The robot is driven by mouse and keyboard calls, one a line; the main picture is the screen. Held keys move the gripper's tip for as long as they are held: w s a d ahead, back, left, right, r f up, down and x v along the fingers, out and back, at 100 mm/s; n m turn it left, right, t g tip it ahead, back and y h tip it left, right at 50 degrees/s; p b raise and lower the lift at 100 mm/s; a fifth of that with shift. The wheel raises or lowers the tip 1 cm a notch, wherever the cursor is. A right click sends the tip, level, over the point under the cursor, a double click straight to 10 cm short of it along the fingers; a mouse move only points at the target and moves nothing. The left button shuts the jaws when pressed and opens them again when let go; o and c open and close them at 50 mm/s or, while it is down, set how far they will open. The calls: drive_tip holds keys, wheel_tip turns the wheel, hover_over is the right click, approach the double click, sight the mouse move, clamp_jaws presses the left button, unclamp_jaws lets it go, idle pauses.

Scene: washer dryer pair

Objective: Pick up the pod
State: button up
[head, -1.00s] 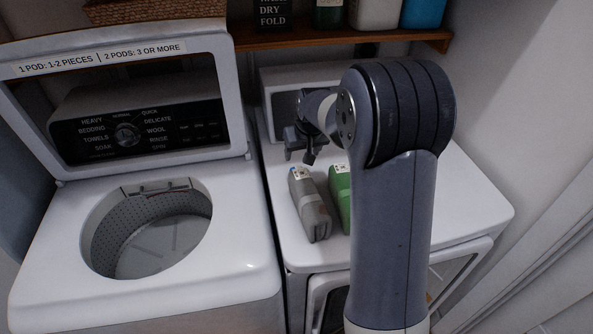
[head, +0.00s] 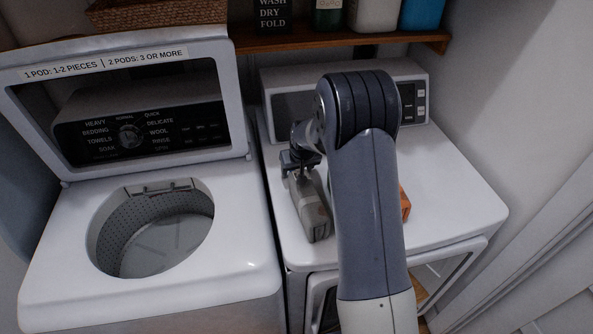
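No pod can be clearly made out. A long grey container (head: 312,212) lies on the white dryer top (head: 450,190). My gripper (head: 301,168) is at the far end of this container, pointing down, and hides that end. Its fingertips are dark and small, so I cannot tell whether they are open or shut, or whether they touch anything. An orange container (head: 405,204) shows partly to the right of my arm, which hides the rest of it.
The washer on the left has its lid up and its round drum opening (head: 160,235) uncovered. A wooden shelf (head: 300,38) with bottles, a sign and a basket runs above the machines. A wall stands to the right. The dryer top is clear on its right side.

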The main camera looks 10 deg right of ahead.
drive_tip(key=c, duration=1)
drive_tip(key=shift+c, duration=0.2)
drive_tip(key=shift+r, duration=0.1)
wheel_tip(320, 180, up, 10)
drive_tip(key=b, duration=0.2)
